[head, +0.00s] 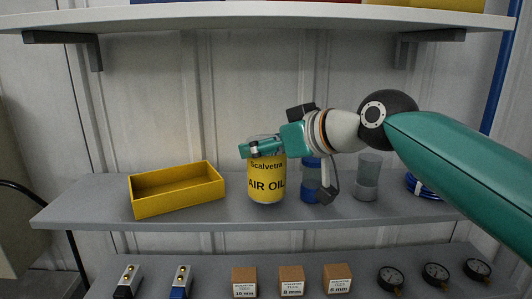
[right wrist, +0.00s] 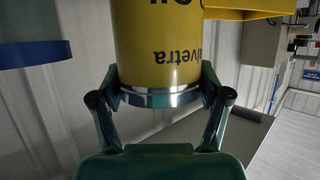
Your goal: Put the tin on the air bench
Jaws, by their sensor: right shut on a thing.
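The yellow tin (head: 266,186), labelled "Scalvetra AIR OIL", is upright over the grey middle shelf (head: 340,212). Its base appears to rest on the shelf, but a small gap cannot be ruled out. My right gripper (head: 262,147) reaches in from the right and is shut on the tin's top end. In the right wrist view, the fingers of the right gripper (right wrist: 161,88) lie on both sides of the tin's silver rim, and the tin (right wrist: 160,40) appears upside down. My left gripper is not in view. I cannot tell which surface is the air bench.
A yellow open tray (head: 176,204) stands left of the tin. A blue cylinder (head: 311,184), a grey cup (head: 368,172) and a blue coil (head: 420,186) stand right. The lower shelf (head: 210,270) holds fittings, small boxes (head: 292,281) and gauges (head: 436,272). An upper shelf (head: 250,16) overhangs.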

